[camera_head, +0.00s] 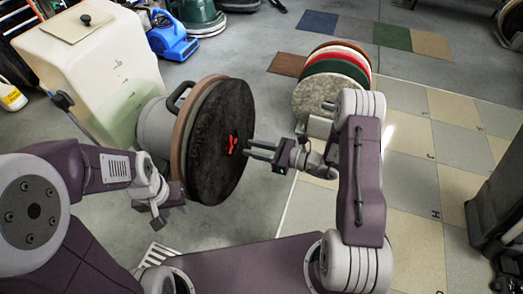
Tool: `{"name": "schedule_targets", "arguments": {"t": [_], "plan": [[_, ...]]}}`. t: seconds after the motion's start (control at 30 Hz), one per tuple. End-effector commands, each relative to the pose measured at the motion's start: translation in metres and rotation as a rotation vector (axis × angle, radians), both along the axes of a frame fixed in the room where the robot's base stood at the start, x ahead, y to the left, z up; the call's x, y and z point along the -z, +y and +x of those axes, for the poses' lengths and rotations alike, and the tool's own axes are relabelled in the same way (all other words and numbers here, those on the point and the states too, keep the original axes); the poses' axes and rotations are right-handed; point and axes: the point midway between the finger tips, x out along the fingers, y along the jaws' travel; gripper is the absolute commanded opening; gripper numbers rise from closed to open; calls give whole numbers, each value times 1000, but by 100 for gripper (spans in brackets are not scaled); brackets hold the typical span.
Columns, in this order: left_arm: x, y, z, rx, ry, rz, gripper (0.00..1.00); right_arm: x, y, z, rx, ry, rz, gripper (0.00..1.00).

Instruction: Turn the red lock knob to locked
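The red lock knob (232,145) sits at the middle of a dark round buffer pad (217,110), which faces right on the floor machine (155,128). The knob is a small red piece with uneven arms. My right gripper (250,149) points left at the knob, with its tips just right of it. Two fingers show with a gap between them and nothing held; contact with the knob is not visible. My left gripper (157,222) hangs low, left of and below the pad, apart from the knob. Its finger opening is unclear.
A translucent tank (90,65) stands behind the machine at left. Several coloured pads (325,95) stand in a row behind my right arm. A blue blower (172,38) is at the back. A dark machine (500,195) stands at far right. Tiled floor (425,180) is open at right.

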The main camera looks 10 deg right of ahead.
Motion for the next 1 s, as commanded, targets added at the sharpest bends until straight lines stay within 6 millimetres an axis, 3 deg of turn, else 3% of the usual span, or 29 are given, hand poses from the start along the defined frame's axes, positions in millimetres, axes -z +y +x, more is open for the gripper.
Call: {"name": "schedule_targets", "arguments": {"t": [0.5, 1.0], "plan": [[8, 0, 0, 0, 0, 0, 36, 5, 51, 29, -2, -1, -2, 27], [8, 0, 0, 0, 0, 0, 36, 5, 57, 33, -1, -2, -1, 27]]}}
